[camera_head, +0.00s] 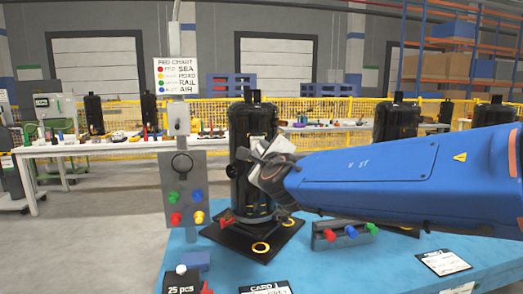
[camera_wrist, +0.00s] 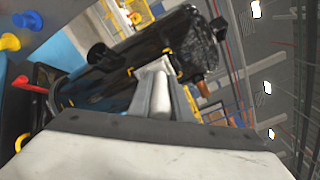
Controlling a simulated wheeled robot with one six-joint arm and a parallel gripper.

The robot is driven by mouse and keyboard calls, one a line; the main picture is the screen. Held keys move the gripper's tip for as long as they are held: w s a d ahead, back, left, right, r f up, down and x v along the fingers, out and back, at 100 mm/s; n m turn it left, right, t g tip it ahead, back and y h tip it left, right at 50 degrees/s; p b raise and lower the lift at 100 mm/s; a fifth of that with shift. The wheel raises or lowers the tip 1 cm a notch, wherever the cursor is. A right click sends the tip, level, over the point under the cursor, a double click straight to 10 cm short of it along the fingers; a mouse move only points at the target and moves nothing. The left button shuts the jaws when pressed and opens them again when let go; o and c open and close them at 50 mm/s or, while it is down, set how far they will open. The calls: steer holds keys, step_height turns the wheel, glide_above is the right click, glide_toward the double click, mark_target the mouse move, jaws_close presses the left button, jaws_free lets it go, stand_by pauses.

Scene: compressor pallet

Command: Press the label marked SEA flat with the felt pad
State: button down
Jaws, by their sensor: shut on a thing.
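The black compressor (camera_head: 253,185) stands upright on a dark base plate (camera_head: 285,232) on the blue table. In the wrist view the compressor (camera_wrist: 145,60) lies slanted across the picture. My gripper (camera_head: 265,160) is at the compressor's upper front side. In the wrist view its fingers (camera_wrist: 163,98) are shut on a pale object (camera_wrist: 161,92), which looks like the felt pad. A whitish patch (camera_head: 257,141) shows on the compressor just above the gripper; I cannot read SEA on it. Contact between pad and compressor cannot be made out.
The pad chart (camera_head: 176,76) lists SEA beside a red dot. A grey post panel (camera_head: 184,190) with coloured knobs stands left of the compressor. A rack (camera_head: 343,237) with red, blue and green pieces lies to the right. Cards (camera_head: 443,262) lie on the table.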

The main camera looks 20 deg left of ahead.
steer(key=shift+v, duration=1.65)
steer(key=shift+w, duration=0.15)
steer(key=shift+w+a+f, duration=0.3)
steer(key=shift+w+f, duration=0.1)
steer(key=shift+w, duration=0.1)
steer(key=shift+w+a+f, duration=0.35)
steer(key=shift+w, duration=0.15)
steer(key=shift+w+a, duration=0.25)
steer(key=shift+w, duration=0.15)
steer(key=shift+s, duration=0.1)
steer(key=shift+v, duration=1.7)
steer(key=shift+d, duration=0.1)
